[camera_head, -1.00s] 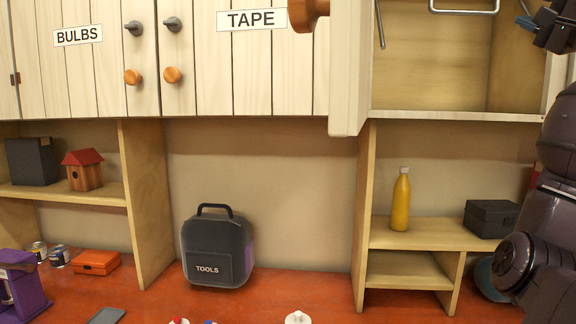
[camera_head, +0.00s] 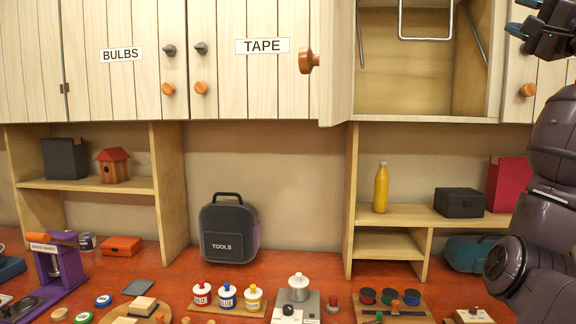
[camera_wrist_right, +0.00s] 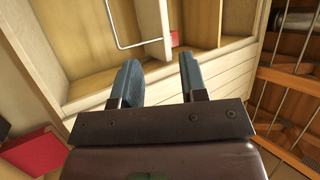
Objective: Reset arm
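My right arm stands raised at the right edge of the head view. Its gripper shows in part at the top right, beside the open cupboard (camera_head: 425,80). In the right wrist view my right gripper (camera_wrist_right: 163,80) has its two blue-grey fingers apart with nothing between them. It points toward the open cupboard and the pale drawer-like boards beyond. The open cupboard door (camera_head: 338,65) with an orange knob stands at the left of the opening. My left arm and gripper are not in view.
Below are an orange-red bench (camera_head: 175,282), a tool bag (camera_head: 228,230), a yellow bottle (camera_head: 381,188), a dark box (camera_head: 459,202) and a red binder-like object (camera_head: 507,184). Labelled jars (camera_head: 227,296), a purple device (camera_head: 52,265) and small discs crowd the bench front.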

